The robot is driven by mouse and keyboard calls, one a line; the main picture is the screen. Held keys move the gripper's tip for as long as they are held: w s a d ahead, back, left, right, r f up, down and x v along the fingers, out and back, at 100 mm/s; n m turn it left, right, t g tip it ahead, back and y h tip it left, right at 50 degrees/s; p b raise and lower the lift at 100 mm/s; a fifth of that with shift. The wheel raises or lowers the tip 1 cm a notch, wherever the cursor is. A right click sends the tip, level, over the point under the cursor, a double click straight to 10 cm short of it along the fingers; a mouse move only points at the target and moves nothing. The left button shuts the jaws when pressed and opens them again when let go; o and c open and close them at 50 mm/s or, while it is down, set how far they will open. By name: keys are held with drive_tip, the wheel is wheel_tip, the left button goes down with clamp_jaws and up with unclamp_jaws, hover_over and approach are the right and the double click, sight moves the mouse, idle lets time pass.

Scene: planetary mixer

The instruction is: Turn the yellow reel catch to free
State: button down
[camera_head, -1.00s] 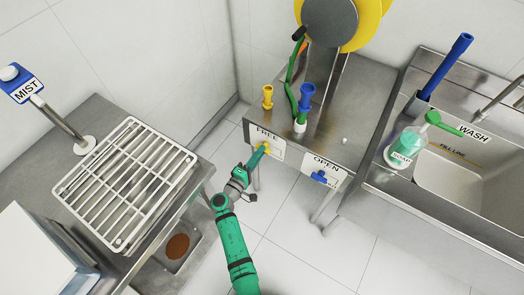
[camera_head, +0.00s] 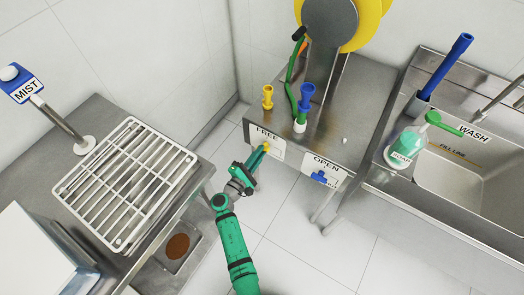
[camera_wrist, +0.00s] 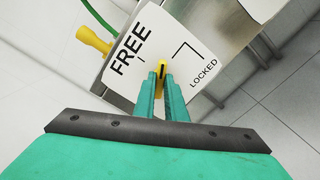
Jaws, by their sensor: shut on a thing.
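The yellow reel catch (camera_head: 266,146) sits on the white plate (camera_head: 277,151) on the front of the steel stand, below the word FREE. In the wrist view the catch (camera_wrist: 162,69) shows a black line on its face, and the plate (camera_wrist: 150,40) reads FREE at left and LOCKED at right. My gripper (camera_head: 263,150) reaches the catch from the front. In the wrist view its two green fingers (camera_wrist: 161,76) are shut on the catch, one on each side. The fingers hide part of the catch, and I cannot tell its exact setting.
A blue catch (camera_head: 320,178) on an OPEN plate is to the right. Yellow (camera_head: 267,97) and blue (camera_head: 306,97) nozzles stand on the steel stand (camera_head: 345,128). A rack (camera_head: 122,180) on a bench is at left, a sink (camera_head: 455,180) at right. Floor is clear around my arm.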

drive_tip(key=n, duration=0.3)
idle(0.4)
drive_tip(key=shift+n, duration=2.5)
drive_tip(key=n, duration=0.4)
drive_tip(key=c, duration=1.7)
unclamp_jaws()
drive_tip(key=shift+s, duration=0.1)
drive_tip(key=shift+v, duration=3.45)
